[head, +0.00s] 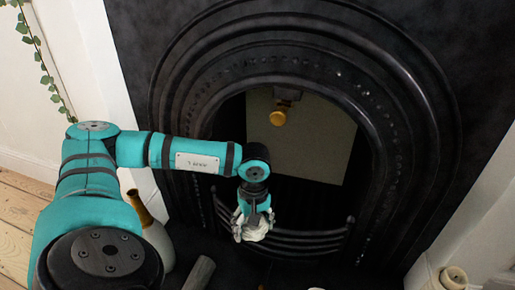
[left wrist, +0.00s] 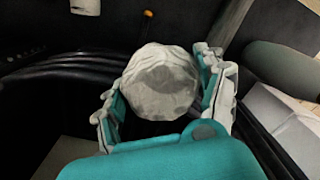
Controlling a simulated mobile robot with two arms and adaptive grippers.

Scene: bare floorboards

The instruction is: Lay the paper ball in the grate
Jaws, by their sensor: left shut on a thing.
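The paper ball (head: 256,229) is whitish and crumpled. My left gripper (head: 253,226) is shut on it and holds it in front of the fireplace, by the curved bars of the grate (head: 300,241). In the left wrist view the ball (left wrist: 161,82) sits between the two fingers of the gripper (left wrist: 163,90). Dark curved bars (left wrist: 75,70) run behind it there. I cannot tell from the head view whether the ball is over or in front of the bars. My right gripper is not in view.
A black arched surround (head: 180,110) frames the opening. A pale panel (head: 325,135) with a brass knob (head: 278,117) stands inside. A bottle-shaped vase (head: 157,240) and a grey cylinder (head: 199,273) are at lower left. A cream roll-like object (head: 453,278) is at lower right.

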